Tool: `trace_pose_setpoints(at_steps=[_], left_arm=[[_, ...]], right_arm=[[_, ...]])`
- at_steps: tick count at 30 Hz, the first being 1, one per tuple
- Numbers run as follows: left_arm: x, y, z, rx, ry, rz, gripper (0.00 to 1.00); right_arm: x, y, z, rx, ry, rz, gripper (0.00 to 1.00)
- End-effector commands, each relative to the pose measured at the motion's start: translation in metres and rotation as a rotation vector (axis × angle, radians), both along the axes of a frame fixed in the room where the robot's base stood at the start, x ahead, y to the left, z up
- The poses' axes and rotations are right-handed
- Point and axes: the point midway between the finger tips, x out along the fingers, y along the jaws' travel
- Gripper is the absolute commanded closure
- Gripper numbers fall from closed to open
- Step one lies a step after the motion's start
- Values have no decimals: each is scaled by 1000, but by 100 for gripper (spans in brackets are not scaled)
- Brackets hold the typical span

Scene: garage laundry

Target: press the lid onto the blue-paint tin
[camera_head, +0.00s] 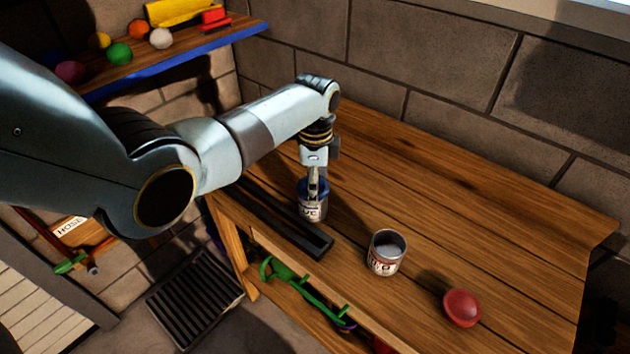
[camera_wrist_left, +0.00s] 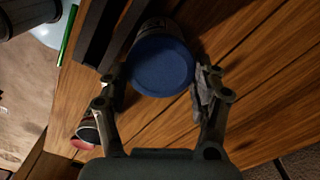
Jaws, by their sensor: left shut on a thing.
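My left gripper (camera_head: 313,178) points down at the tin with a dark blue top (camera_head: 311,211) on the workbench. In the left wrist view, the round blue lid (camera_wrist_left: 162,66) lies between the two fingers of my left gripper (camera_wrist_left: 160,78), which is shut on it. The tin's dark side (camera_wrist_left: 152,27) shows just beyond the lid. The lid sits at the tin's mouth and looks roughly level; I cannot tell whether it is fully seated. The fingers partly hide the lid in the head view. My right gripper is not in view.
An open tin with a red label (camera_head: 385,262) stands to the right, and a red lid (camera_head: 462,307) lies near it on the wooden bench (camera_head: 480,220). A dark rail (camera_head: 290,228) runs left of the blue tin. A wall shelf (camera_head: 175,52) holds several balls.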

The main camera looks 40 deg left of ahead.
Motion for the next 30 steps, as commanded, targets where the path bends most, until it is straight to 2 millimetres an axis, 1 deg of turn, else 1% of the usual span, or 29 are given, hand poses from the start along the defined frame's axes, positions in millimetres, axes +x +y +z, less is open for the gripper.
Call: trace_pose_setpoints(at_steps=[10,11,16,17,22,23,24,25,30], left_arm=[[0,0,-1,0,0,0,51],[0,0,-1,0,0,0,33],[0,0,-1,0,1,0,11],[0,0,-1,0,1,0,8],[0,0,-1,0,1,0,8],[0,0,-1,0,1,0,7],[0,0,-1,0,1,0,2],[0,0,-1,0,1,0,0],[0,0,-1,0,1,0,0]], right_arm=[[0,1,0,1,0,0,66],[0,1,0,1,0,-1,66],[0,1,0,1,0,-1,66],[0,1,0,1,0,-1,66],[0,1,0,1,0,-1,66],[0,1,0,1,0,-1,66],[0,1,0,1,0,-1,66],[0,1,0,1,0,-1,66],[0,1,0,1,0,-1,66]])
